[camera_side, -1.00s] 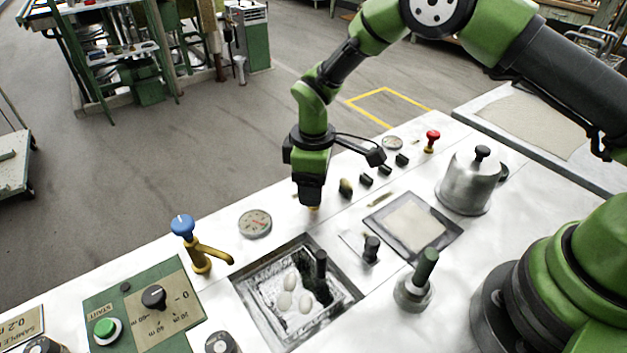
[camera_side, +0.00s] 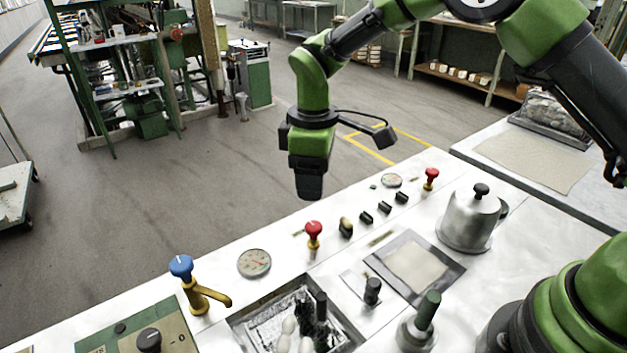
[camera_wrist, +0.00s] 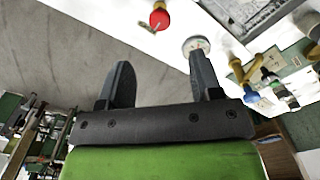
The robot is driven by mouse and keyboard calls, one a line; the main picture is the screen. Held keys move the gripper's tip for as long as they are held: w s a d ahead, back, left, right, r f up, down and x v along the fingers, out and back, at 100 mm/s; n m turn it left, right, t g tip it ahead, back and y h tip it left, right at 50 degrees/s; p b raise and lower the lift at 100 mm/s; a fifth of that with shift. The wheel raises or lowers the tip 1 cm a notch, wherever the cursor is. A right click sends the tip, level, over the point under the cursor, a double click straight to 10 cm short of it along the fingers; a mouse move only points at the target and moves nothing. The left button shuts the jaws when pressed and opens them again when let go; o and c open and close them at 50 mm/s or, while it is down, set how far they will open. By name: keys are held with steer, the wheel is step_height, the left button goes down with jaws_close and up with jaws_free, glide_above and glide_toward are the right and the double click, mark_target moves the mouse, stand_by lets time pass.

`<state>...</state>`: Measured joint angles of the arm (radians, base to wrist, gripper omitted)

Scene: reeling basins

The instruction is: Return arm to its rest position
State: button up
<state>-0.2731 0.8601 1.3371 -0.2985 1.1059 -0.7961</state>
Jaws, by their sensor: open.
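My gripper (camera_side: 309,190) hangs above the far edge of the white worktop in the side view, pointing down. In the wrist view its two dark fingers (camera_wrist: 160,85) stand wide apart with nothing between them. A red-topped knob (camera_side: 313,232) stands on the worktop just below the gripper, apart from it. A red knob also shows beyond the fingers in the wrist view (camera_wrist: 159,17).
A basin (camera_side: 290,325) with white cocoons lies at the front. A blue-topped tap (camera_side: 183,268), a gauge (camera_side: 254,263), a metal pot (camera_side: 470,220), a green-handled piece (camera_side: 425,315) and another red knob (camera_side: 431,177) stand around. Open floor lies behind.

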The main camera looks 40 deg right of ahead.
steer(key=s+d+r+m+t, duration=0.1)
steer(key=s+d+r+m, duration=0.15)
steer(key=r, duration=0.25)
steer(key=s+d+r+m+t+y, duration=0.1)
steer(key=s+r, duration=0.2)
steer(key=r, duration=0.2)
steer(key=s+d+r+m+t, duration=0.1)
steer(key=s+r+m, duration=0.15)
steer(key=r, duration=0.25)
steer(key=s+d+r+m+t, duration=0.1)
steer(key=s+m, duration=0.1)
steer(key=s, duration=0.3)
steer(key=s+d+m+t, duration=0.1)
steer(key=s+m, duration=0.1)
steer(key=s, duration=0.3)
steer(key=s+d+r+m+t+y, duration=0.1)
steer(key=s+m+t, duration=0.1)
steer(key=s, duration=0.3)
steer(key=shift+d+r+m, duration=0.15)
steer(key=shift+r+m, duration=0.15)
steer(key=shift+m, duration=0.1)
steer(key=shift+s, duration=0.1)
